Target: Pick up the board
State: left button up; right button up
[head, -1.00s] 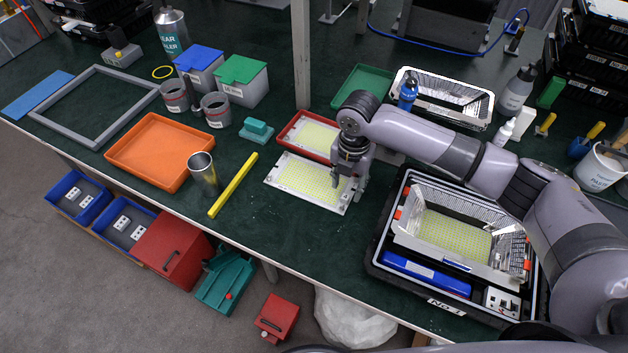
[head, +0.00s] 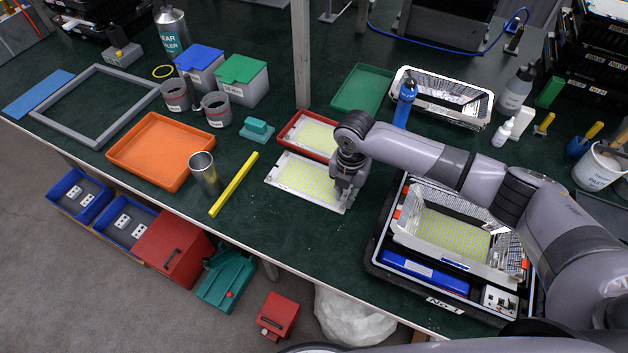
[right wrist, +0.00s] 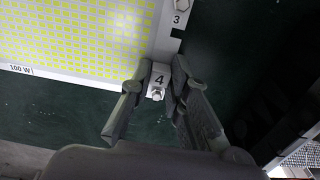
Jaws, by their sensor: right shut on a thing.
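The board (head: 303,181), a white plate with rows of yellow LEDs, lies on the dark green bench top in front of the red tray. In the right wrist view the board (right wrist: 75,38) shows a "100 W" mark and corner tabs numbered 3 and 4. My right gripper (head: 346,200) is at the board's near right corner. In the right wrist view my right gripper (right wrist: 158,84) is shut on the tab marked 4. Part of the board's right end is hidden by the gripper in the head view. My left gripper is not in view.
A red tray (head: 284,136) with another LED board stands just behind. A black case (head: 372,250) with a floodlight housing (head: 403,238) is on the right. A yellow bar (head: 234,184), a metal cup (head: 205,175) and an orange tray (head: 150,178) are on the left.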

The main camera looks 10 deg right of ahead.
grip_shut()
jog(key=shift+r, duration=0.1)
notch_tip(320, 180, up, 27)
jog(key=p, duration=0.7)
jog(key=shift+r+p, duration=0.2)
jog(key=shift+p, duration=0.2)
dwell(0.7)
